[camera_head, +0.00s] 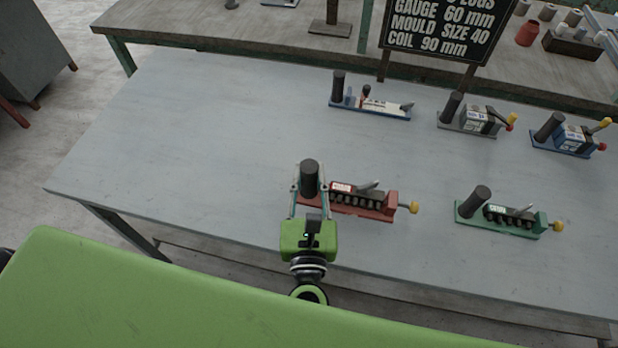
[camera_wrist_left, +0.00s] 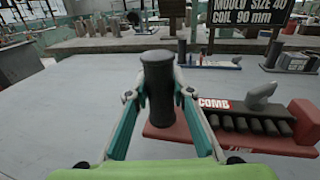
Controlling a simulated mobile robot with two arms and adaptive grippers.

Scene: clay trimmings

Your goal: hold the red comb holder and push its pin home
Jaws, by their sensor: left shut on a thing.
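The red comb holder (camera_head: 372,211) lies on the grey table, with a black upright post at its left end, a row of dark slots, a grey lever and a yellow-knobbed pin (camera_head: 413,207) sticking out at its right end. My left gripper (camera_head: 310,187) is shut on the black post (camera_head: 309,176). In the left wrist view the post (camera_wrist_left: 158,95) stands between both fingers, and the red base (camera_wrist_left: 262,135) with its COMB label runs to the right. The yellow knob is outside the wrist view. My right gripper is not in view.
A green holder (camera_head: 505,218) with a yellow knob stands to the right. Blue (camera_head: 370,108), grey (camera_head: 474,121) and another blue holder (camera_head: 568,137) stand at the back. A black sign (camera_head: 440,28) rises behind them. The table's left part is clear.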

